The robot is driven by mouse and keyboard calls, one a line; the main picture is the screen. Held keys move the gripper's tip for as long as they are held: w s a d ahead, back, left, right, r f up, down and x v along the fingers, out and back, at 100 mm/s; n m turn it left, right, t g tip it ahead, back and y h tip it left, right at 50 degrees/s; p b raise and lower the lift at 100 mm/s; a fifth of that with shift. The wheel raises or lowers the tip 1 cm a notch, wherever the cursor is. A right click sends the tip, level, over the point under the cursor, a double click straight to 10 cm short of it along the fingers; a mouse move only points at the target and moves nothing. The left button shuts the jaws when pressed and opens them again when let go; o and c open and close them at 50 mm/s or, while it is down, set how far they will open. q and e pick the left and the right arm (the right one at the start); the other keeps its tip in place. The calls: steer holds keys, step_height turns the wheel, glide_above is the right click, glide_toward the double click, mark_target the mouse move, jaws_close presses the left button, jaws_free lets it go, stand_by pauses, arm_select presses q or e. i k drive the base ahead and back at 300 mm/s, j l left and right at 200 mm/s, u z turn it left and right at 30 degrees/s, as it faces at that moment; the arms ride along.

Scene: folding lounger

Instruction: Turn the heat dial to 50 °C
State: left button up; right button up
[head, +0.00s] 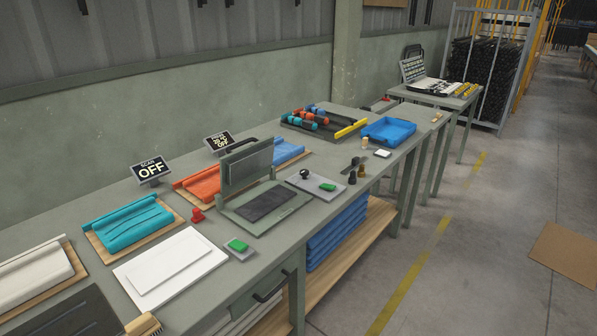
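The heat dial (305,174) is a small black knob on a light grey control plate (317,184), which also carries a green button (327,187). The plate lies on the bench just right of the open heat press (265,203), whose upper plate is raised. A small black display (219,141) behind the press shows a number that looks like 20 °C above the word OFF. The dial's markings are too small to read. Neither of my grippers is in view.
Another display (151,169) reads SCAN OFF. A white board (170,265), a second green button (238,244) and a red object (197,214) are nearer. Dark stamps (353,174) stand right of the dial plate.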

mark_target(304, 173)
steer(key=u, duration=0.25)
steer(key=i+l+u, duration=0.15)
steer(key=u, duration=0.25)
steer(key=i+l+u, duration=0.1)
steer(key=l+u, duration=0.15)
steer(key=u, duration=0.15)
steer(key=l+u, duration=0.2)
steer(key=u, duration=0.15)
steer(key=i+l+u, duration=0.15)
steer(key=l+u, duration=0.15)
steer(key=l, duration=1)
steer(key=l+u, duration=0.35)
steer(key=l, duration=1.85)
